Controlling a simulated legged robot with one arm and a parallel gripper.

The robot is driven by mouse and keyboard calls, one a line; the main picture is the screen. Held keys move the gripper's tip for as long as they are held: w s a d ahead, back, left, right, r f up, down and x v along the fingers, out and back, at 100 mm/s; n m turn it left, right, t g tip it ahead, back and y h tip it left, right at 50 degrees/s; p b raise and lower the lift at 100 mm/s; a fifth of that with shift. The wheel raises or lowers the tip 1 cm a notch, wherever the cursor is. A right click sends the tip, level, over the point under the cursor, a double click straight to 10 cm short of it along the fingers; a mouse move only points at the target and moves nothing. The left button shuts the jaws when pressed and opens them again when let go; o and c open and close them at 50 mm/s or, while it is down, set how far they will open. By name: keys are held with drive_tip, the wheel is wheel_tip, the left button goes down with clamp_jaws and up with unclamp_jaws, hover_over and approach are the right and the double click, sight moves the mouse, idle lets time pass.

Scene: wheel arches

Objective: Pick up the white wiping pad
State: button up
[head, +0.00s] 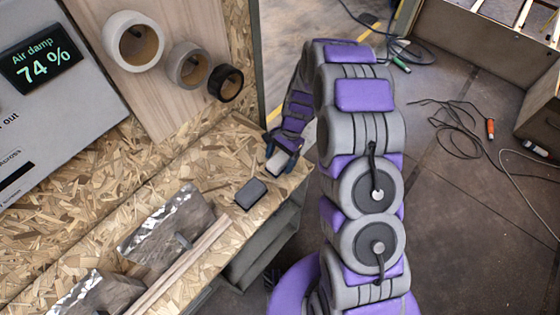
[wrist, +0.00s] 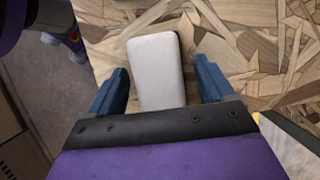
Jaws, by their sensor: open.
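The white wiping pad (wrist: 156,68) lies on the chipboard bench top (wrist: 240,50) near its edge. It is a rounded white block, and its near end is partly hidden by my gripper's dark front. My gripper (wrist: 159,85) is open, with one blue finger on each side of the pad. Gaps show between both fingers and the pad. In the head view my gripper (head: 283,143) is at the bench's right end, low over the pad (head: 277,160), which shows only in part. I cannot tell the exact height of the fingers.
A dark grey block (head: 251,194) lies on the bench close to the pad. Foil-like metallic pieces (head: 165,230) and a wooden strip (head: 180,265) lie nearer. Tape rolls (head: 188,66) hang on a board behind. Cables (head: 455,125) lie on the floor to the right.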

sight(278, 162)
drive_tip(key=shift+f+p, duration=0.25)
drive_tip(key=shift+p, duration=0.05)
idle(0.5)
drive_tip(key=c, duration=1.1)
drive_tip(key=shift+r+b, duration=0.15)
drive_tip(key=shift+b, duration=0.15)
drive_tip(key=shift+w+r, duration=0.1)
drive_tip(key=shift+r, duration=0.25)
drive_tip(key=r, duration=0.1)
drive_tip(key=r+p, duration=0.1)
drive_tip(key=r, duration=0.1)
drive_tip(key=shift+s+d+r+p, duration=0.1)
drive_tip(key=shift+s+r+p, duration=0.1)
drive_tip(key=shift+s+p, duration=0.15)
drive_tip(key=s+d, duration=0.1)
drive_tip(key=s, duration=0.4)
drive_tip(key=s+d+p, duration=0.1)
drive_tip(key=s, duration=0.4)
drive_tip(key=s+d+r+p, duration=0.1)
drive_tip(key=s, duration=0.4)
drive_tip(key=shift+r, duration=0.1)
drive_tip(key=shift+s, duration=0.1)
